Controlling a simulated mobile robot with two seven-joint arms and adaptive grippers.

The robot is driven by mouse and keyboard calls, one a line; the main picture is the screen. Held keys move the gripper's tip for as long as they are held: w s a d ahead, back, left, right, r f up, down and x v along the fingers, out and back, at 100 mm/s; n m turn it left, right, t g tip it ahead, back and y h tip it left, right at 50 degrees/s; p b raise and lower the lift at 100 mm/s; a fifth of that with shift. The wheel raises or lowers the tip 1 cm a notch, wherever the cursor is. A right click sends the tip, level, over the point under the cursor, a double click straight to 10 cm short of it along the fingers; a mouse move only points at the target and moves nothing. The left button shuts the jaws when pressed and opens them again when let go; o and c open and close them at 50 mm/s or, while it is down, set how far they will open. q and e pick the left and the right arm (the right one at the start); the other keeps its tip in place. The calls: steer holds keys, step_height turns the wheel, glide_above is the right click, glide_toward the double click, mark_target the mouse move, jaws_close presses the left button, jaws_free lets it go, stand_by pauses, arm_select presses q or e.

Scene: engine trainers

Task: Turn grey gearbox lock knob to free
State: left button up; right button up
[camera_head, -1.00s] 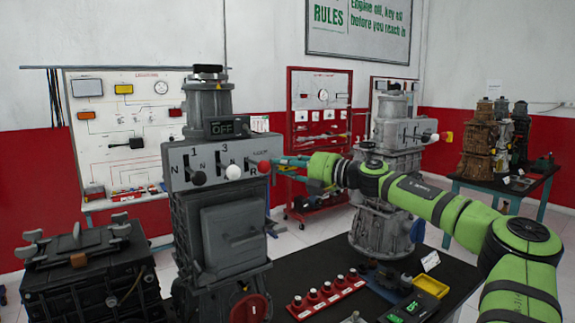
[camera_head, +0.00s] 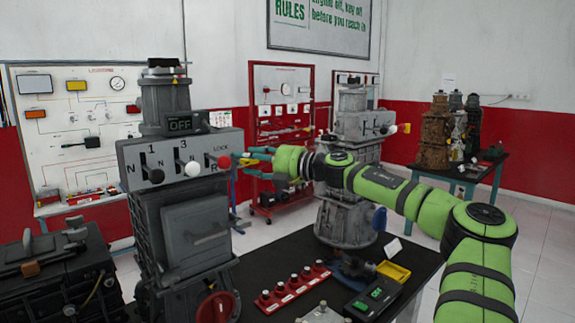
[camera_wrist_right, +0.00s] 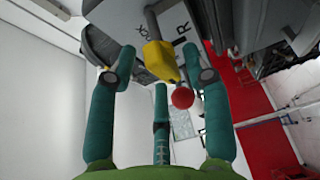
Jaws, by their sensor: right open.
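The grey gearbox (camera_head: 181,222) stands at left in the head view, its pale panel (camera_head: 133,158) marked N, 1, N, 3, LOCK and R. A yellow knob (camera_wrist_right: 160,60) sits beside the LOCK lettering in the right wrist view. The knob is not clear in the head view. A red ball knob (camera_head: 224,162) is at the panel's right end and also shows in the wrist view (camera_wrist_right: 182,98). My right gripper (camera_head: 258,163) is open at that end. In the wrist view its three teal fingers (camera_wrist_right: 158,80) are spread around the yellow knob, apparently without touching it. My left gripper is out of view.
Black and white lever knobs (camera_head: 192,169) stick out of the panel left of the red one. A second, lighter gearbox (camera_head: 345,215) stands behind my right arm. A red switch strip (camera_head: 292,288) and a yellow tray (camera_head: 394,271) lie on the black bench.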

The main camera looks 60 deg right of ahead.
steer(key=s+d, duration=0.1)
steer(key=s, duration=0.9)
steer(key=shift+s+d, duration=0.3)
steer(key=shift+d, duration=0.1)
